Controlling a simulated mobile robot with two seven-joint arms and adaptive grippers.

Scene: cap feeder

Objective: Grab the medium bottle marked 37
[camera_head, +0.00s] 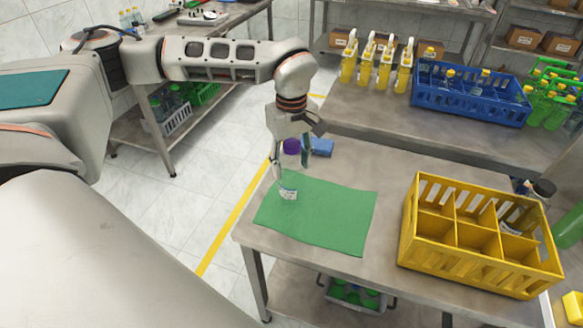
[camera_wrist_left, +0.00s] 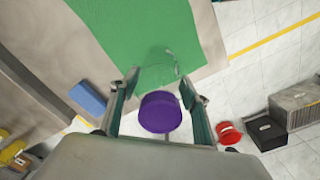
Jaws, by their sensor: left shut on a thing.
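A clear bottle (camera_head: 289,178) with a purple cap and a white label low on its side stands at the left part of the green mat (camera_head: 335,220). I cannot read a number on the label. My left gripper (camera_head: 298,150) is shut on the bottle near its top, just below the purple cap. In the left wrist view the purple cap (camera_wrist_left: 160,112) sits between the two fingers of the left gripper (camera_wrist_left: 158,105), with the clear body beyond it. The fingers hide part of the bottle. My right gripper is not in view.
A yellow divided crate (camera_head: 410,225) stands on the table right of the mat. A blue block (camera_head: 322,147) lies behind the mat. A blue crate (camera_head: 470,108) and several yellow spray bottles (camera_head: 365,65) stand on the back table. Bare table lies between mat and crate.

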